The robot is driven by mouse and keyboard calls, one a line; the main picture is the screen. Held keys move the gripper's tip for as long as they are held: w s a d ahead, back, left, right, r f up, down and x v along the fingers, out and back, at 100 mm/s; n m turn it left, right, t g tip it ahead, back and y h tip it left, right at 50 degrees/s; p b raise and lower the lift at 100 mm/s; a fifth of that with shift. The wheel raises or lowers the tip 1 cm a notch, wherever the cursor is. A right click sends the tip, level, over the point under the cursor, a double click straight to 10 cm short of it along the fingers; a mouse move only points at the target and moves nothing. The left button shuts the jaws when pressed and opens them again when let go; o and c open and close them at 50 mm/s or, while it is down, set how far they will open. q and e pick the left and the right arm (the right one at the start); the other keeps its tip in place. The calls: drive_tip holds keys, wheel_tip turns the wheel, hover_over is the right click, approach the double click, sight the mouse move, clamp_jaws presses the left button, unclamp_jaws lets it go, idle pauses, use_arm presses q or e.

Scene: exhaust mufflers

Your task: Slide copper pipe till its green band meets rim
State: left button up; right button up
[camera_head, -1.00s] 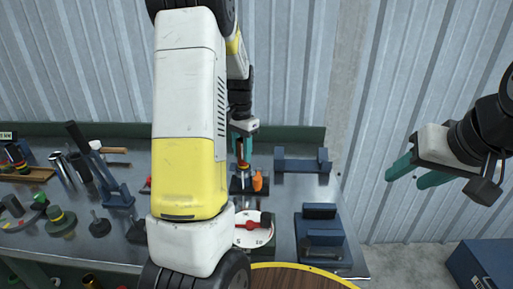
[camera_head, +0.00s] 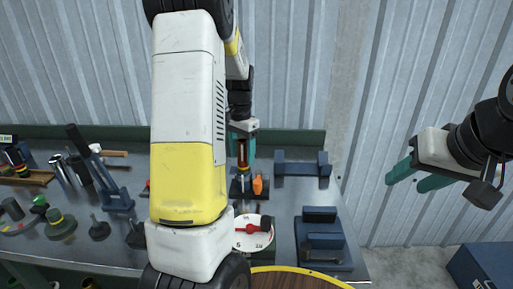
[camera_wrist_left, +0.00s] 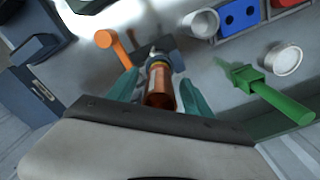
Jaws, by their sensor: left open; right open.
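The copper pipe (camera_wrist_left: 160,88) stands between the fingers of my left gripper (camera_wrist_left: 161,92) in the left wrist view. A yellowish ring shows near its far end; I cannot make out a green band or how it stands to a rim. In the head view, the copper pipe (camera_head: 242,153) rises from a dark holder (camera_head: 238,187) on the bench. My left gripper (camera_head: 243,146) is open around it, one teal finger on each side. My right gripper (camera_head: 412,178) is open and empty, off to the right of the bench.
An orange clamp handle (camera_head: 257,184) is close beside the pipe. A white dial with a red pointer (camera_head: 252,230) lies in front, and blue blocks (camera_head: 320,232) and a blue cradle (camera_head: 302,168) are to the right. A green-handled tool (camera_wrist_left: 268,90) shows in the left wrist view.

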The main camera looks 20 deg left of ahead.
sight(242, 140)
use_arm(q)
wheel_tip(242, 140, up, 7)
drive_tip(key=shift+r, duration=0.45)
drive_tip(key=shift+s+d+r, duration=0.1)
drive_tip(key=shift+s+r, duration=0.05)
drive_tip(key=s+d+r+n+t, duration=0.1)
drive_tip(key=s+d+r+t, duration=0.1)
drive_tip(key=s+d, duration=0.2)
drive_tip(key=s+d+r+n+t+h, duration=0.1)
drive_tip(key=s+d+r+t, duration=0.1)
drive_tip(key=s, duration=0.9)
drive_tip(key=s+d+r+n+t+h, duration=0.1)
drive_tip(key=s+d+r+n+t, duration=0.1)
drive_tip(key=s+d, duration=0.4)
drive_tip(key=shift+s+d+r, duration=0.35)
drive_tip(key=shift+s+r, duration=0.3)
drive_tip(key=shift+s, duration=0.1)
